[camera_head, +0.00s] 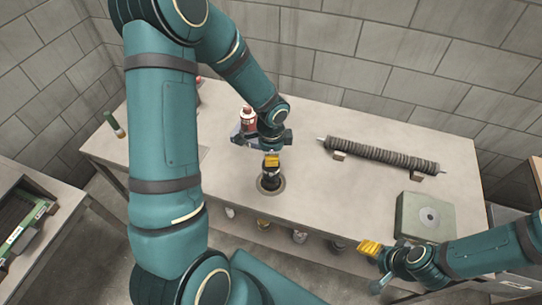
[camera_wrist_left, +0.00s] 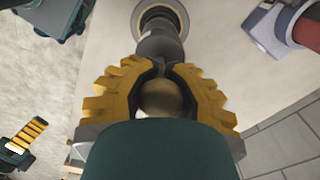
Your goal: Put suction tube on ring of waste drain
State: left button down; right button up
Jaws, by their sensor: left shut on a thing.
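The waste drain ring (camera_head: 262,190) is a round dark-rimmed opening in the tabletop, and it also shows in the left wrist view (camera_wrist_left: 181,14). My left gripper (camera_head: 271,161) is above it, with its yellow fingers (camera_wrist_left: 160,90) closed around the suction tube's upper end. The suction tube (camera_head: 270,179) is dark and short, and its narrower part (camera_wrist_left: 160,45) points down at the ring. Its lower end lines up with the opening; I cannot tell whether it is seated or just above. My right gripper (camera_head: 370,248) is empty near the table's front edge, and its finger gap is unclear.
A ribbed mesh tube (camera_head: 380,155) lies on small supports at the back right. A greenish block with a round disc (camera_head: 426,217) sits at the right. Shelf items show under the table. The table's middle right is clear.

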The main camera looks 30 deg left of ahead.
pick_arm(q)
jog(key=c, duration=1.5)
grip_release()
jog(key=shift+f, duration=0.2)
jog(key=o, duration=0.5)
jog(key=shift+o, duration=0.2)
jog(key=shift+r, duration=0.15)
